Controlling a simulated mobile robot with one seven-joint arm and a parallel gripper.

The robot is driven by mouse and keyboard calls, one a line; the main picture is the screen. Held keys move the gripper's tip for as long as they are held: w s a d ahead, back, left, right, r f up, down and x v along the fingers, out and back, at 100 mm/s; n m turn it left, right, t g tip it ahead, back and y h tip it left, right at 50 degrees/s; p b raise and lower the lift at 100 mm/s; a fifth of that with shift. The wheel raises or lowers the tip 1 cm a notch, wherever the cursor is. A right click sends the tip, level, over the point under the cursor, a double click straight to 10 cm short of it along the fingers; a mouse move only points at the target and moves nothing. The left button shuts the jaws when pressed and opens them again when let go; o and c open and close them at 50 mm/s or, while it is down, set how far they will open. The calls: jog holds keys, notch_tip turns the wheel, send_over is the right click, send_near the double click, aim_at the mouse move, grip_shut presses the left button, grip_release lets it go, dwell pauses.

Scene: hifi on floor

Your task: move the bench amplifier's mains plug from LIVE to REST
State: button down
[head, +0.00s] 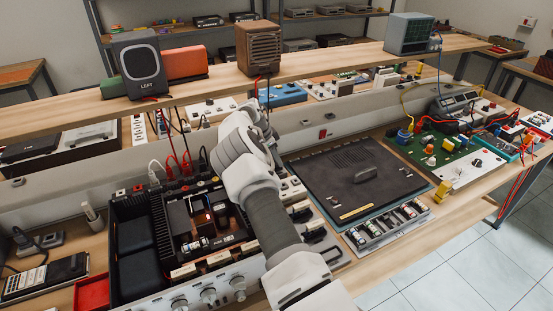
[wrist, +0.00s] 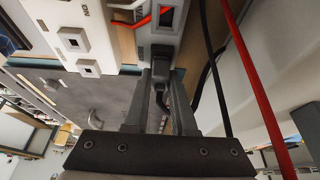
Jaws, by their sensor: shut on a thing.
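My gripper (wrist: 163,76) is shut on a black mains plug (wrist: 161,82) in the wrist view. The plug sits between the two fingers, right against the face of a pale socket strip (wrist: 165,42). I cannot tell whether its pins are in a socket. Its black cord curls below the fingers. The open bench amplifier (head: 150,284), with its inner parts bare and knobs in front, stands on the bench in the head view, left of and partly behind my arm. There my arm's end hides the plug and the fingertips. No LIVE or REST marking is readable.
A red cable (wrist: 247,65) and a black cable hang close to the right of my gripper. A shelf with speakers (head: 141,63) runs above the bench.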

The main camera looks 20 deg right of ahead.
jog(key=c, duration=0.7)
grip_release()
jog(key=shift+o, duration=0.2)
jog(key=d+p+v, duration=0.1)
jog(key=p+v, duration=0.4)
jog(key=v, duration=1.7)
jog(key=shift+d+r, duration=0.3)
jog(key=shift+r, duration=0.05)
jog(key=shift+w, duration=0.1)
